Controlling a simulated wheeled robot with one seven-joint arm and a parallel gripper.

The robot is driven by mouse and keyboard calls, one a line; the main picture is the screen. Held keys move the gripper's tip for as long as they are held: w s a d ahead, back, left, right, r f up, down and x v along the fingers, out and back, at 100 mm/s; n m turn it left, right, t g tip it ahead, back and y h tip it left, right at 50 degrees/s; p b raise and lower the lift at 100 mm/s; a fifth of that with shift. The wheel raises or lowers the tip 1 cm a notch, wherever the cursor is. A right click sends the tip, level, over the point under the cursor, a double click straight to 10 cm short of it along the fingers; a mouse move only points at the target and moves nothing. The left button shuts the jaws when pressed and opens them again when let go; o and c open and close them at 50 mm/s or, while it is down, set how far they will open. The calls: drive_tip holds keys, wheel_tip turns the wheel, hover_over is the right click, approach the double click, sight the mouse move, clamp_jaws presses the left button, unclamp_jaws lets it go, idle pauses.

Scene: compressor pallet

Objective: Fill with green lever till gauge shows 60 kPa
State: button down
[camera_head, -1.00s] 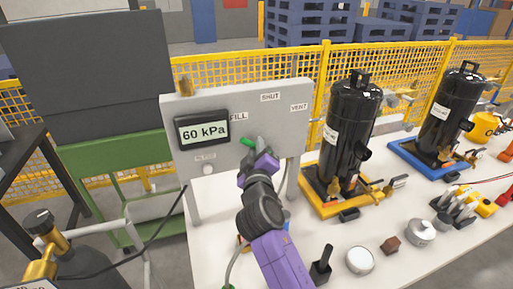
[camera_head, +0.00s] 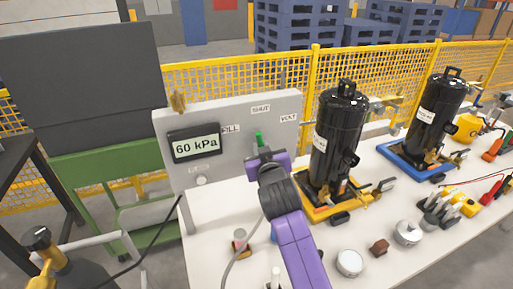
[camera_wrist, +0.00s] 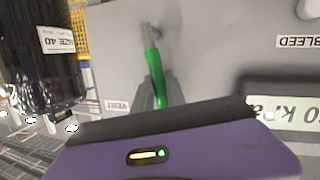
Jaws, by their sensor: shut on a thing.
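The grey panel (camera_head: 285,112) stands on the table with a display gauge (camera_head: 196,144) reading 60 kPa. The green lever (camera_head: 259,137) points up toward the SHUT label (camera_head: 261,108); the FILL label (camera_head: 231,129) is to its left and the VENT label (camera_head: 288,118) to its right. My gripper (camera_head: 262,153) is at the panel, shut on the lever, hiding its lower part in the head view. In the wrist view the green lever (camera_wrist: 154,72) runs from its metal pivot down between my dark fingers (camera_wrist: 154,97). Part of the gauge (camera_wrist: 290,112) shows upside down there.
A black compressor (camera_head: 338,135) on a yellow base stands close to the right of the panel, a second (camera_head: 433,115) on a blue base beyond it. A white knob (camera_head: 201,180) sits below the gauge. Small parts, including a round tin (camera_head: 350,262), lie in front.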

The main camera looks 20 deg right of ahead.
drive_tip(key=shift+d+r+m+y+p, duration=0.1)
drive_tip(key=shift+d+m+y+p, duration=0.25)
drive_tip(key=shift+d+m, duration=0.35)
drive_tip(key=c, duration=1.4)
unclamp_jaws()
drive_tip(key=shift+o, duration=0.2)
drive_tip(key=shift+s, duration=0.1)
drive_tip(key=b+v, duration=0.1)
drive_tip(key=v, duration=0.6)
drive_tip(key=shift+s+r, duration=0.15)
drive_tip(key=shift+s, duration=0.15)
drive_tip(key=shift+a, duration=0.1)
